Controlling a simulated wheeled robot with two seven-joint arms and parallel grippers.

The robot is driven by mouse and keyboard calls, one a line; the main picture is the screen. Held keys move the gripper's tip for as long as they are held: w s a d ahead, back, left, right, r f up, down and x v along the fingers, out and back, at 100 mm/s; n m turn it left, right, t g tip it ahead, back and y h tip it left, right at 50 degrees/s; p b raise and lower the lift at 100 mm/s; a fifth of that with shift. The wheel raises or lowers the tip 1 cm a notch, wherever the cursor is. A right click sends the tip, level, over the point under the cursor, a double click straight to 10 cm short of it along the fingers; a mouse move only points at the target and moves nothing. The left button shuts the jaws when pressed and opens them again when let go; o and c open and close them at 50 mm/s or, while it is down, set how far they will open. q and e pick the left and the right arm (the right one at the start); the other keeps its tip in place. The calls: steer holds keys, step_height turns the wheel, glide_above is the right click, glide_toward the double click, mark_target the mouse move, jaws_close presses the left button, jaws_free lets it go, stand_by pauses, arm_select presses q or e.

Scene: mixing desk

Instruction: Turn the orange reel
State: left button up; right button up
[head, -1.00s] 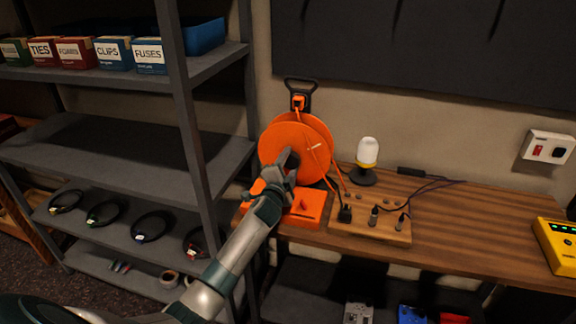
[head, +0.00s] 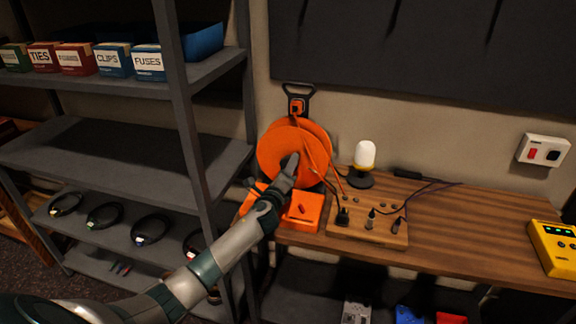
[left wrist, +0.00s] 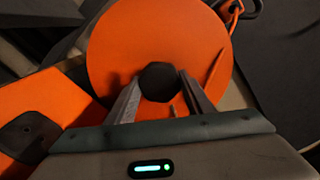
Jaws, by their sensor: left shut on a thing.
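The orange reel (head: 275,150) stands upright on the left end of the wooden desk, its round face towards me. In the left wrist view the reel (left wrist: 115,48) fills the upper middle, with a dark many-sided hub (left wrist: 158,82) at its centre. My left gripper (head: 290,163) reaches up to the middle of the reel, and its fingers hide the hub in the head view. In the left wrist view my gripper's fingers (left wrist: 158,96) flank the hub, shut on it. My right gripper is not in view.
An orange box (head: 304,213) sits at the reel's foot. To the right are a wooden socket board (head: 370,236) with plugs and cables, a lamp (head: 364,156) and a yellow device (head: 556,247). A grey metal shelf (head: 110,150) stands left of my arm.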

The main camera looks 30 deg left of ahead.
arm_select(q)
steer(key=m+p, duration=0.2)
steer(key=m, duration=0.3)
steer(key=shift+m, duration=0.4)
steer(key=shift+f, duration=0.1)
steer(key=o, duration=1.5)
steer(key=shift+s, duration=0.15)
steer(key=b+v, duration=0.3)
steer(key=v, duration=1.4)
